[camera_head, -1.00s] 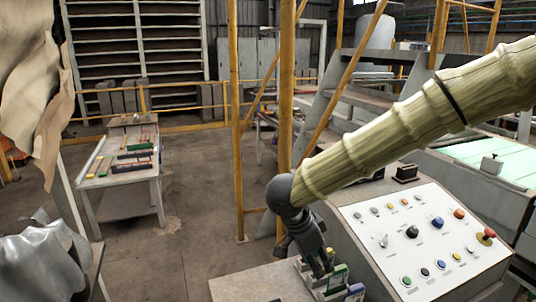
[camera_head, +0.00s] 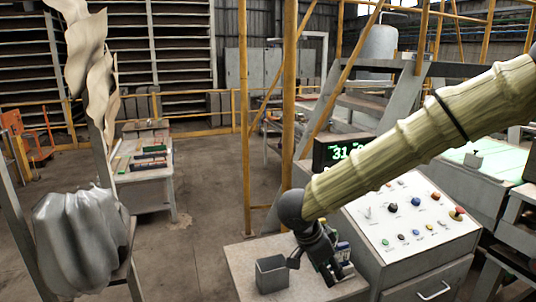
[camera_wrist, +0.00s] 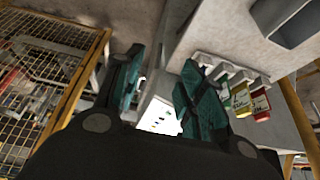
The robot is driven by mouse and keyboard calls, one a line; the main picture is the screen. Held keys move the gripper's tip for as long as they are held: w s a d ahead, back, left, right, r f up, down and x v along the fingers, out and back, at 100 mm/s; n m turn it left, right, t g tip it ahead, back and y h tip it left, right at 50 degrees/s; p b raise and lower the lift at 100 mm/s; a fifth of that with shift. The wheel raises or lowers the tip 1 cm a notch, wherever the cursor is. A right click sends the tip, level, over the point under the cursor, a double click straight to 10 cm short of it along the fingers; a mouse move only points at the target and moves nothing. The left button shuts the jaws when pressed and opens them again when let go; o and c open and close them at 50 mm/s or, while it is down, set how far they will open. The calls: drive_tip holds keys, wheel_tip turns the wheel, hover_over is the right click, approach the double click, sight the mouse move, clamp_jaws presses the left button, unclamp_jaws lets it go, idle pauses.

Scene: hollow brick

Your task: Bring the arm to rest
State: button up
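My arm reaches in from the right in the head view, and my gripper (camera_head: 328,276) is low over the pale worktop (camera_head: 240,258), beside the control console. In the wrist view my gripper (camera_wrist: 158,85) has its two dark teal fingers spread apart with nothing held between them. Small labelled packs stand in a pale holder just right of the fingers in the wrist view, a yellow pack (camera_wrist: 240,97) and a red pack (camera_wrist: 261,103) among them. In the head view my gripper partly hides these packs. I cannot tell whether a finger touches the holder.
An open grey bin (camera_head: 272,276) stands on the worktop left of my gripper. The console (camera_head: 400,215) with buttons and a green-digit display (camera_head: 345,152) is behind and right. Yellow posts (camera_head: 288,110) rise behind. Floor at centre left is clear.

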drive_tip(key=s+d+f+n+t+b, duration=0.1)
drive_tip(key=s+d+f+n, duration=0.1)
drive_tip(key=f, duration=0.8)
drive_tip(key=s+d+f+n+t+b, duration=0.1)
drive_tip(key=d+f+n+b, duration=0.1)
drive_tip(key=f, duration=0.8)
drive_tip(key=s+d+f+n+t+b, duration=0.1)
drive_tip(key=s+d+f+n, duration=0.1)
drive_tip(key=f, duration=0.8)
drive_tip(key=s+f+n+g+y+b, duration=0.1)
drive_tip(key=s+f+n, duration=0.1)
drive_tip(key=s+f, duration=0.4)
drive_tip(key=s+d+f+n+g+y+b, duration=0.1)
drive_tip(key=s+f, duration=0.5)
drive_tip(key=s, duration=0.7)
drive_tip(key=s+f+n+g+y+b, duration=0.2)
drive_tip(key=s+f, duration=0.4)
drive_tip(key=s, duration=0.3)
drive_tip(key=shift+s+d+f+n+g+y, duration=0.15)
drive_tip(key=shift+s+d+n+g+y, duration=0.3)
drive_tip(key=shift+n, duration=0.75)
drive_tip(key=shift+w, duration=0.1)
